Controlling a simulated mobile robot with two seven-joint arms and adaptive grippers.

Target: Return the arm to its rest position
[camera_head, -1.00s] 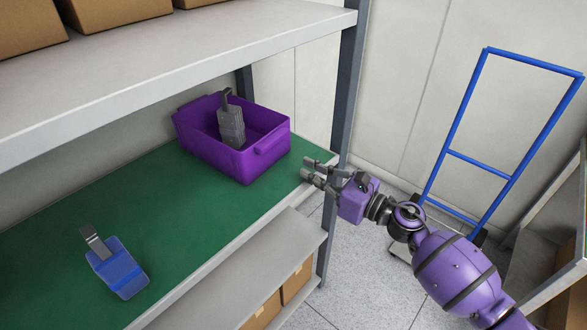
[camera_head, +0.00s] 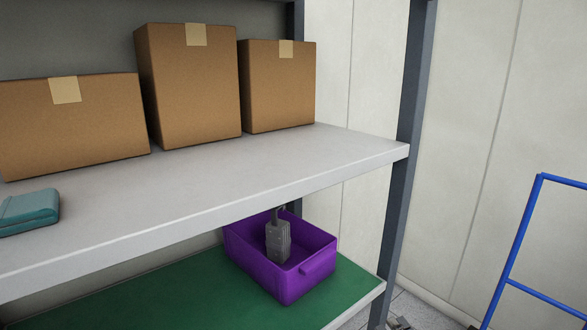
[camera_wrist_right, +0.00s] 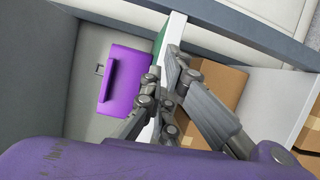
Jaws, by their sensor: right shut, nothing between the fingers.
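My right gripper (camera_head: 398,324) shows only as a small tip at the bottom edge of the head view, below the corner of the green shelf. In the right wrist view my right gripper (camera_wrist_right: 168,92) is shut and empty, its fingers close together in front of the shelf edge. It is apart from the purple bin (camera_head: 262,268), which stands on the green shelf (camera_head: 180,298). The bin also shows in the wrist view (camera_wrist_right: 124,78). A dark grey tool (camera_head: 279,243) stands tilted inside the bin. My left gripper is not in view.
The upper grey shelf (camera_head: 215,181) carries cardboard boxes (camera_head: 190,88) and a teal item (camera_head: 30,210) at left. A dark rack post (camera_head: 405,130) stands right of the bin. A blue trolley frame (camera_head: 518,250) is at far right. Floor shows between post and trolley.

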